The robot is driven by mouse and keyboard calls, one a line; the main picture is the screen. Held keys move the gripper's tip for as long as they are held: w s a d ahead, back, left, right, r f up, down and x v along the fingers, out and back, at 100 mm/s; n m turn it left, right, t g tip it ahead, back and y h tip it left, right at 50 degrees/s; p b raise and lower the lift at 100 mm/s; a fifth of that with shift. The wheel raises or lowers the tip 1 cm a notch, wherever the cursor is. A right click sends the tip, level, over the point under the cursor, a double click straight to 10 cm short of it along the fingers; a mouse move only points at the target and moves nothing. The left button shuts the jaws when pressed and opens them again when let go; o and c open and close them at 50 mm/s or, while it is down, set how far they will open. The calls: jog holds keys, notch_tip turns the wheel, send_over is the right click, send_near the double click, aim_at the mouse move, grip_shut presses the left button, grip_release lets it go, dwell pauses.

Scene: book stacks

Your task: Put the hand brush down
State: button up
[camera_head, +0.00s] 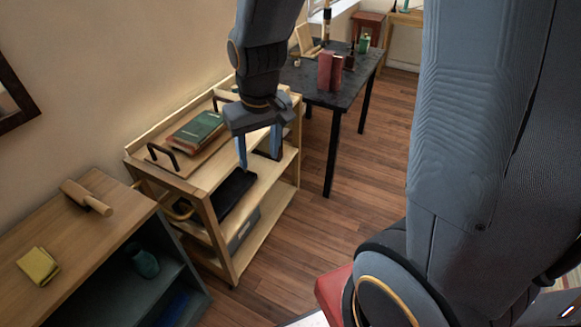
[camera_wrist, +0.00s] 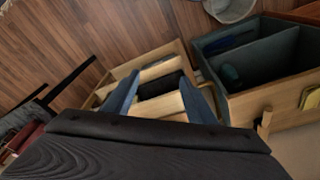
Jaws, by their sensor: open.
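A light wooden hand brush (camera_head: 87,197) lies on the wooden top of the low cabinet (camera_head: 118,205) at the left, near its back edge. It also shows at the right of the wrist view (camera_wrist: 264,122), partly cut off by my gripper's body. My gripper (camera_head: 259,160) points down over the wooden cart, well to the right of the brush and apart from it. Its two blue-grey fingers are spread with nothing between them, as the wrist view (camera_wrist: 160,78) also shows.
A folded yellow cloth (camera_head: 38,265) lies near the brush. The cart (camera_head: 222,175) bears a handled tray with a green book (camera_head: 195,131). A dark table (camera_head: 345,93) with a red book (camera_head: 330,71) stands behind. The wooden floor (camera_head: 345,225) between is clear.

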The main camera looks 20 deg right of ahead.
jog(key=s+d+m, duration=0.1)
jog(key=s+d, duration=0.4)
jog(key=s, duration=0.2)
jog(key=shift+s+d+f+g, duration=0.15)
jog(key=shift+s+g, duration=0.15)
jog(key=shift+s, duration=0.05)
dwell(0.4)
